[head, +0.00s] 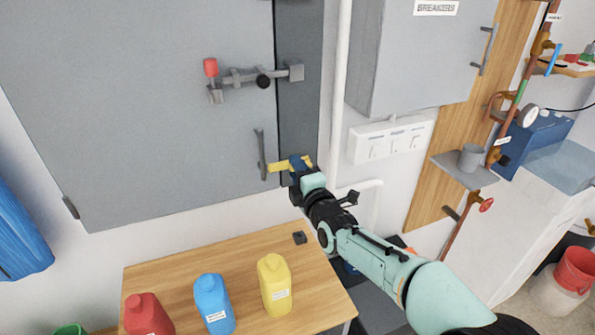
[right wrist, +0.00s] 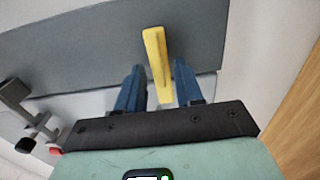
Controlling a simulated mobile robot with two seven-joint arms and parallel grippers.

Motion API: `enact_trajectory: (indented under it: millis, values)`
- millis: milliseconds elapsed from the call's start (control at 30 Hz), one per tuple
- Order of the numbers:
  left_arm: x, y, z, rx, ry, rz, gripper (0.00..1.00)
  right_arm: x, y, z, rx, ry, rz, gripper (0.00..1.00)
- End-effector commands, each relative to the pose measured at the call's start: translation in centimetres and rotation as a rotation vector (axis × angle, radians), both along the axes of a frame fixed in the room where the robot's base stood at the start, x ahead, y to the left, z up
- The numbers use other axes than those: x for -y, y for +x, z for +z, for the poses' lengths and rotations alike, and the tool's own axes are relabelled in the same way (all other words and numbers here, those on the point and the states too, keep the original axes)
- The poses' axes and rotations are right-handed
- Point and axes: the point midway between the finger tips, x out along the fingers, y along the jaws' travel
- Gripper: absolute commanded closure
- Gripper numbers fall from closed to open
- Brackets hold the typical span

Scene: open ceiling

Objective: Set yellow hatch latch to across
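The yellow hatch latch (head: 279,166) is a flat bar at the right edge of the large grey hatch door (head: 150,120). In the head view it lies roughly level, reaching from the door across the dark frame strip. My right gripper (head: 299,164) is at its right end and hides part of it. In the right wrist view the yellow latch (right wrist: 155,55) runs in between the two blue fingers of my right gripper (right wrist: 158,82). The fingers are apart, one on each side, with gaps visible beside the latch. My left gripper is not in view.
A grey bar latch with a red piece (head: 210,67) sits higher on the door, and a grey handle (head: 261,155) is just left of the yellow latch. A white pipe (head: 340,80) and switch box (head: 390,139) are to the right. A table (head: 240,258) with several bottles stands below.

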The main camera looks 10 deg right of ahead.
Motion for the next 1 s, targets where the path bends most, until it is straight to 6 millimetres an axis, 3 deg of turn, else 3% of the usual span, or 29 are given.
enact_trajectory:
  millis: [233, 700, 1000]
  values:
    - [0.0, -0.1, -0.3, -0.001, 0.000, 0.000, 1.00, 0.2, -1.3, 0.1, 0.000, 0.004, 0.001, 0.64]
    - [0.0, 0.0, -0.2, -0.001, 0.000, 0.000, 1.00, 2.1, -10.7, 0.1, 0.000, 0.004, 0.000, 0.64]
    - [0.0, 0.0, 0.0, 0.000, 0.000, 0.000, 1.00, 2.6, -13.1, 0.0, 0.000, 0.000, 0.000, 0.64]
